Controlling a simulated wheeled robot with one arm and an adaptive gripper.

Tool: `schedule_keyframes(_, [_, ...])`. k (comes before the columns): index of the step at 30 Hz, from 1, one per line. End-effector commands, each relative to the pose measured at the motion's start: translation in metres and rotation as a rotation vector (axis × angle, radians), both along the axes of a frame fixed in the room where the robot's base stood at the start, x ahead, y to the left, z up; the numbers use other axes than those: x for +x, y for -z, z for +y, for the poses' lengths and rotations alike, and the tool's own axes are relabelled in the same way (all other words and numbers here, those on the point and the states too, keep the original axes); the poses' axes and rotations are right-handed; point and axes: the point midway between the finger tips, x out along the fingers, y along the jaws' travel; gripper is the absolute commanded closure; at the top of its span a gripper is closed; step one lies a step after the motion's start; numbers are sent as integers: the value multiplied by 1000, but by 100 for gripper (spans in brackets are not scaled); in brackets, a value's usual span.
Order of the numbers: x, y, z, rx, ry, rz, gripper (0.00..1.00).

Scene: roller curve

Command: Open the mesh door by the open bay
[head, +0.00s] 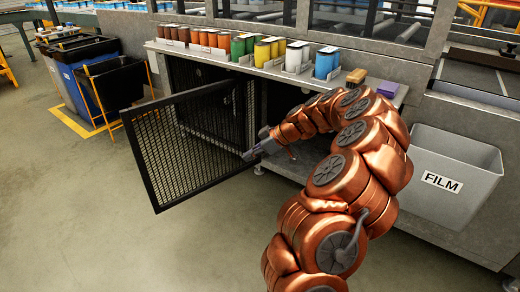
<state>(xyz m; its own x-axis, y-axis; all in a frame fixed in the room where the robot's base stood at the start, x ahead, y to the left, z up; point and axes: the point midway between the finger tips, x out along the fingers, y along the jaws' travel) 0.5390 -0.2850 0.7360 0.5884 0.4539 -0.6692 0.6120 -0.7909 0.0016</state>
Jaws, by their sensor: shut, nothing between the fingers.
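The black mesh door (180,150) stands swung outward from the dark bay under the shelf, at an angle to the front of the counter. Its lower far corner reaches out over the floor. My copper-coloured arm comes up from the lower right, and my gripper (250,155) is at the door's right part, in front of the bay opening. The gripper is shut with nothing in it. It looks close to the mesh, but I cannot tell whether it touches. The bay's interior (278,100) is dark and partly hidden by the door and my arm.
A shelf (220,58) with several coloured cups runs above the bay. A grey bin marked FILM (475,190) stands at the right. Dark bins (115,85) and an orange frame stand at the left. The floor (60,220) in front of the door is clear.

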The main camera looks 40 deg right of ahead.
Motion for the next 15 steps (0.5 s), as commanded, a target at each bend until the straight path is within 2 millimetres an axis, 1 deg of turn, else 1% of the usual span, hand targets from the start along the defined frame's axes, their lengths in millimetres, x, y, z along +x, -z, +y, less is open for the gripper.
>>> schedule_keyframes(2, [8, 10, 8, 4, -4, 3, 100])
schedule_keyframes(6, [23, 9, 20, 0, -2, 1, 100])
schedule_keyframes(9, [31, 9, 26, 0, -2, 1, 100])
schedule_keyframes(15, [39, 9, 32, 2, -1, 1, 100])
